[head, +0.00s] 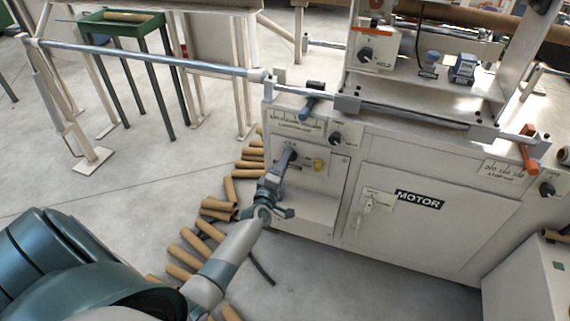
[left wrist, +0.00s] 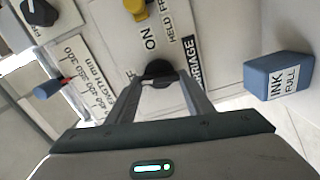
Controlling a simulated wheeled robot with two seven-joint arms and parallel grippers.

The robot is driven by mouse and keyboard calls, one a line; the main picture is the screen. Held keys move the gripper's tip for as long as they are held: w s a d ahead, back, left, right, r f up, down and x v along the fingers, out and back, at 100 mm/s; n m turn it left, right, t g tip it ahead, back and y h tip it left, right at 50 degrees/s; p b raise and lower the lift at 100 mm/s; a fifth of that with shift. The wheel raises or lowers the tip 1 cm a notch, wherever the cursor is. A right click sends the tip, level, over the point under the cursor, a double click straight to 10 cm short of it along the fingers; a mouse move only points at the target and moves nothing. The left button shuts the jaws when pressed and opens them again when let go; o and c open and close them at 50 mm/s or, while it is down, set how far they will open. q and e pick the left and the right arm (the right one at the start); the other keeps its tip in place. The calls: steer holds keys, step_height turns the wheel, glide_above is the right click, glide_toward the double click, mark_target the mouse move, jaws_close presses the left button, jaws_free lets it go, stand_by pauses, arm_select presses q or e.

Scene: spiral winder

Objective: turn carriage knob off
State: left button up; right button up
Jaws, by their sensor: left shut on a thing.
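The carriage knob (left wrist: 158,69) is a small black knob on a white panel, next to a label reading CARRIAGE and the word ON. My left gripper (left wrist: 160,78) has its two fingers on either side of the knob and is shut on it. In the head view my left gripper (head: 290,158) reaches the front panel of the white machine (head: 310,183), and it mostly hides the knob there. I cannot tell which way the knob points. My right gripper is not in view.
A yellow knob (head: 319,165) sits close beside the carriage knob. A black knob (head: 336,138) is above right. A blue box marked INK FULL (left wrist: 278,77) is in the wrist view. Several cardboard tubes (head: 229,190) lie on the floor. The MOTOR door (head: 430,225) is to the right.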

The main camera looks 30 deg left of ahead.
arm_select(q)
steer(key=shift+f+n, duration=0.1)
steer(key=shift+n, duration=1)
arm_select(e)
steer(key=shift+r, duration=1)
arm_select(q)
steer(key=o, duration=1.1)
steer(key=shift+c, duration=0.2)
steer(key=shift+s, duration=0.1)
steer(key=v, duration=1.7)
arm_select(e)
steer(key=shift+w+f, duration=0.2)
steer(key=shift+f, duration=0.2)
